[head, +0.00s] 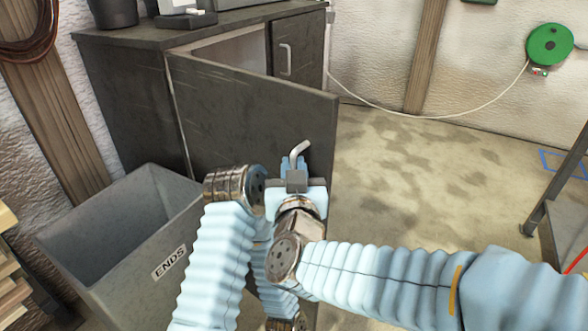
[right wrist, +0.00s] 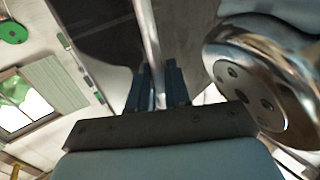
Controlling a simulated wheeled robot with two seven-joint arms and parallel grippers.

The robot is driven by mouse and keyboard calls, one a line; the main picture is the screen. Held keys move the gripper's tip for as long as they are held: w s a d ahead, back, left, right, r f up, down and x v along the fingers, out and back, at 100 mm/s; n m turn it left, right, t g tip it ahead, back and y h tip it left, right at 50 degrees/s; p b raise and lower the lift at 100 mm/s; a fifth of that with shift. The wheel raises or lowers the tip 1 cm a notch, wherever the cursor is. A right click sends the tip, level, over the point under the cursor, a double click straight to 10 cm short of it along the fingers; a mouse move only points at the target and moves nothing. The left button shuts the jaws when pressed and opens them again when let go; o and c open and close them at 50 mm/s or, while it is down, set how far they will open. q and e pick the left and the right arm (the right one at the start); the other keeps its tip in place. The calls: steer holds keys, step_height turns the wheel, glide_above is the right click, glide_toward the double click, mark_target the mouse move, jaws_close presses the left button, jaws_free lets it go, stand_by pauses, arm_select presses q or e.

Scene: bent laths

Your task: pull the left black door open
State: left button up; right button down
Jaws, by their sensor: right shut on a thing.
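The left black door (head: 235,110) of the dark cabinet stands swung well open toward me, showing part of the pale interior (head: 235,50). Its bent metal handle (head: 299,149) is near the door's free edge. My right gripper (head: 295,168) is shut on this handle. In the right wrist view the fingers (right wrist: 158,88) are on either side of the metal bar (right wrist: 149,35), against the dark door. My left arm is bent close beside the right wrist, in front of the door; its gripper does not show.
The right cabinet door (head: 300,45) is shut, with its own handle (head: 286,60). A grey bin marked ENDS (head: 110,225) stands left of the open door, close to it. Open floor (head: 430,170) lies to the right, with a table leg (head: 540,205) at the far right.

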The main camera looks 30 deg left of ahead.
steer(key=shift+a, duration=0.1)
steer(key=c, duration=1.3)
jaws_free()
steer(key=shift+o, duration=0.2)
steer(key=b+v, duration=0.1)
steer(key=v, duration=1.3)
steer(key=shift+w, duration=0.1)
